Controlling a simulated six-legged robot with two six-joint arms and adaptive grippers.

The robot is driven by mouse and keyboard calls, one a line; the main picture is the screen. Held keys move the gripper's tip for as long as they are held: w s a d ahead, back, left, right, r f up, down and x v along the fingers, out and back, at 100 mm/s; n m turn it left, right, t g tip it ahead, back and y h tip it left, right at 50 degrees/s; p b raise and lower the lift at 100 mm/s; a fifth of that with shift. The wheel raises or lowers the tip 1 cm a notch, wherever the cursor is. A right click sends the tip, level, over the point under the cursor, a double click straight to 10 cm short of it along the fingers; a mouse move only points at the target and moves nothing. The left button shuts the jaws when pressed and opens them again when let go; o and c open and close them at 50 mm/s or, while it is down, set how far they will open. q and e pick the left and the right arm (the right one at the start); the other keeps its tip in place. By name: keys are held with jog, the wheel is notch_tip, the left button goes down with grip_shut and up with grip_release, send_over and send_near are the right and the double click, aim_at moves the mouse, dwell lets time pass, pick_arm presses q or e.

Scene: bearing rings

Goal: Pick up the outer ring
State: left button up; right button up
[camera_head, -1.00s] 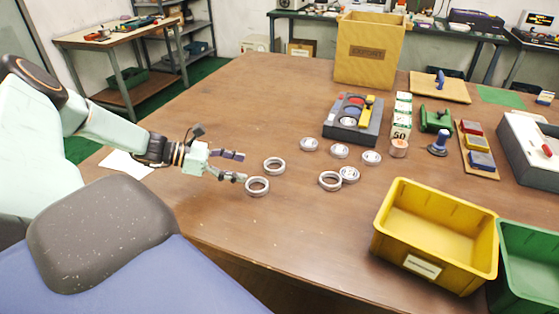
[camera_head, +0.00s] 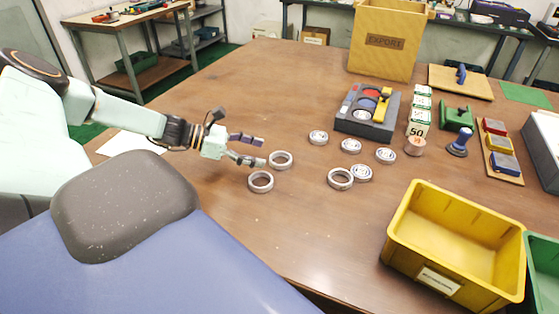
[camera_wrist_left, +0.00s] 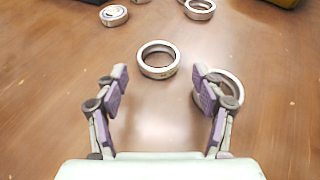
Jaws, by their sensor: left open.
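Three empty metal rings lie flat on the brown table. One ring (camera_head: 281,167) is just ahead of my left gripper (camera_head: 262,151); a second ring (camera_head: 261,190) lies nearer the table's front edge. The third ring (camera_head: 340,187) lies farther right, touching or very near a filled bearing (camera_head: 362,173). My left gripper is open and empty. In the left wrist view, the first ring (camera_wrist_left: 158,74) sits beyond and between the fingertips (camera_wrist_left: 161,85). The second ring (camera_wrist_left: 240,95) is partly hidden behind the right finger. My right gripper is not in view.
Several filled bearings lie mid-table near a dark grey tray (camera_head: 362,131). A yellow bin (camera_head: 400,240) stands at front right, with a green bin (camera_head: 541,262) beside it. A cardboard box (camera_head: 385,60) stands at the back. The table's left rear is clear.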

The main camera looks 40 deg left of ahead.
aim_at(278, 158)
pick_arm(q)
jog(key=shift+w+d+f, duration=0.2)
jog(key=shift+w+d, duration=0.1)
jog(key=shift+b+x, duration=0.85)
jog(key=shift+b, duration=0.25)
jog(key=shift+w+d+f+b, duration=0.1)
jog(key=shift+w+f+b, duration=0.1)
jog(key=shift+f+b, duration=0.4)
jog(key=shift+w+d+b, duration=0.2)
jog(key=shift+w+b, duration=0.1)
jog(key=shift+b, duration=0.15)
jog(key=shift+w+d+f, duration=0.2)
jog(key=shift+w, duration=0.1)
jog(key=shift+w+d+b, duration=0.3)
jog(key=shift+d+b, duration=0.05)
jog(key=shift+s+a+r, duration=0.15)
jog(key=shift+s, duration=0.05)
jog(key=shift+c, duration=0.4)
jog(key=shift+w, duration=0.15)
jog(key=c, duration=0.9)
